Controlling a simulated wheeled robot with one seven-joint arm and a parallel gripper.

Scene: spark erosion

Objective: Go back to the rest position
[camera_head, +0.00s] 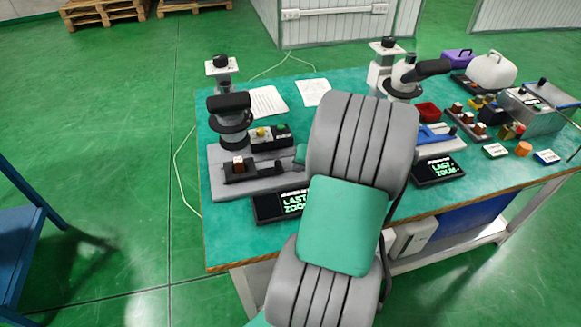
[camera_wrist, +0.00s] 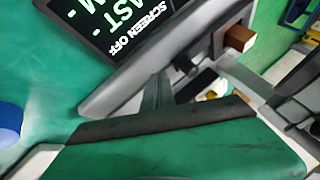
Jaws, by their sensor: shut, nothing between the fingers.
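My arm crosses the middle of the head view and hides most of my gripper there. In the wrist view my gripper (camera_wrist: 157,92) is shut and empty, its fingers close to the edge of a grey base plate (camera_wrist: 125,82). A brown block (camera_wrist: 239,38) sits in a dark holder on that plate. A black display with green and white text (camera_wrist: 105,22) lies at the upper left of the wrist view. In the head view the left station's grey base (camera_head: 221,187) holds a small brown block (camera_head: 238,163), under the left microscope (camera_head: 229,105).
The green-topped table (camera_head: 225,238) also carries a button box (camera_head: 271,137), a right microscope (camera_head: 402,75), a red bin (camera_head: 428,111), a right display (camera_head: 437,170) and a grey machine box (camera_head: 540,107). A blue frame (camera_head: 22,235) stands at the left. Green floor lies open between.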

